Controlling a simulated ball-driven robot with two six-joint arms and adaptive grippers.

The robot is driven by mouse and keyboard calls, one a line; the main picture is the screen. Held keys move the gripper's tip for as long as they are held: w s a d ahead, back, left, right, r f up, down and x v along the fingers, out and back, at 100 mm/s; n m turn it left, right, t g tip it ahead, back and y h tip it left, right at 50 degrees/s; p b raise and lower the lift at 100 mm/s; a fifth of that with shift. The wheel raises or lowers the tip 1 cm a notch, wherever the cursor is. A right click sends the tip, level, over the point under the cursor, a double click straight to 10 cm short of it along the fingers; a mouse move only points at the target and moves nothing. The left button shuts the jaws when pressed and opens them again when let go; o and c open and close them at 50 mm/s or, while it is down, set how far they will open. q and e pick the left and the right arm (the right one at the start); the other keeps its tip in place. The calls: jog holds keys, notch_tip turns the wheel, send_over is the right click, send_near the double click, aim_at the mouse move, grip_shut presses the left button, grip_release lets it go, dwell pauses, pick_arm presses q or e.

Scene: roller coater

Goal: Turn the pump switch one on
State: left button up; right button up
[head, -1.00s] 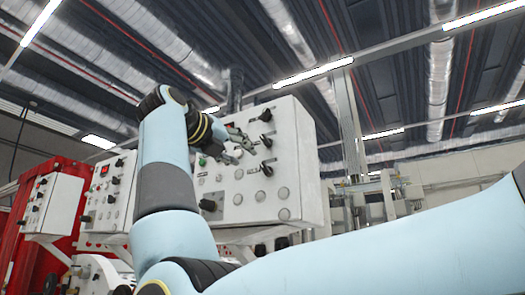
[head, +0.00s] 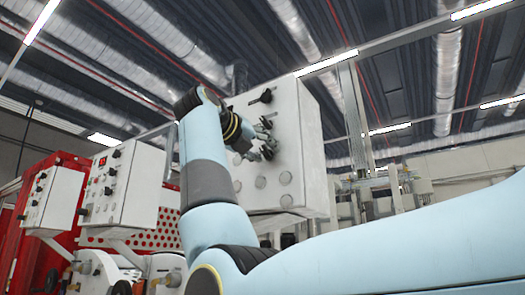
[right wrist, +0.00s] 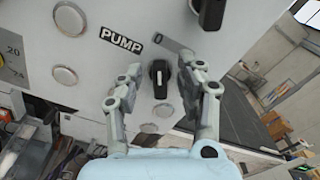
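The pump switch (right wrist: 160,78) is a black knob on a light panel, with a white mark on it, beside a "PUMP" label (right wrist: 121,39) and a "0" mark in the right wrist view. My right gripper (right wrist: 166,78) is open, its two fingers on either side of the knob with gaps visible. In the head view my right gripper (head: 266,140) is at the face of the white control box (head: 312,150) and hides the knobs behind it. My left gripper is not in view.
Another black knob (head: 262,96) is higher on the box. Round pale buttons (head: 286,178) lie below the gripper. Two smaller control boxes (head: 118,188) stand left, near red machinery (head: 75,165).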

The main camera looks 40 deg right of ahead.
grip_shut()
jog(key=shift+m, duration=1.2)
jog(key=m, duration=0.3)
jog(key=shift+s+m, duration=0.15)
jog(key=shift+m, duration=0.15)
jog(key=m, duration=0.5)
jog(key=shift+s+d+m+b, duration=0.15)
jog(key=shift+m+b, duration=0.2)
jog(key=shift+m, duration=0.05)
